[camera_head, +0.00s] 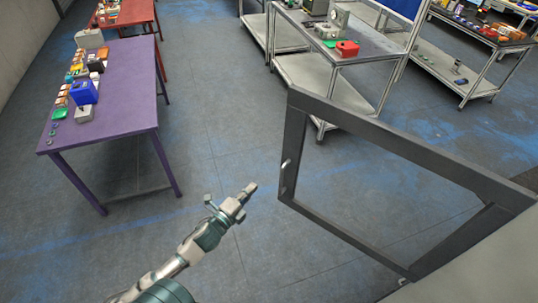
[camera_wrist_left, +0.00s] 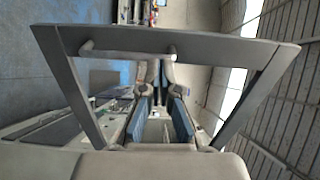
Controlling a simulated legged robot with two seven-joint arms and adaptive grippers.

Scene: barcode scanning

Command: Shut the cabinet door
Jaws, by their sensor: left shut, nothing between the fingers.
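The cabinet door (camera_head: 345,120) is a dark grey frame with an open middle. It stands swung open from the pale cabinet body (camera_head: 490,270) at the lower right. A small light handle (camera_head: 285,166) sits on its free edge. My left gripper (camera_head: 252,187) is shut and empty, just left of the handle, with a visible gap in the head view. In the left wrist view the door frame (camera_wrist_left: 240,48) spans the picture, with the handle bar (camera_wrist_left: 125,52) near the top and my left gripper's fingers (camera_wrist_left: 156,70) close by. My right gripper is not in view.
A purple table (camera_head: 125,85) with several small items stands at the left. Another cart (camera_head: 455,75) is at the upper right. The floor (camera_head: 225,130) between table and door is clear.

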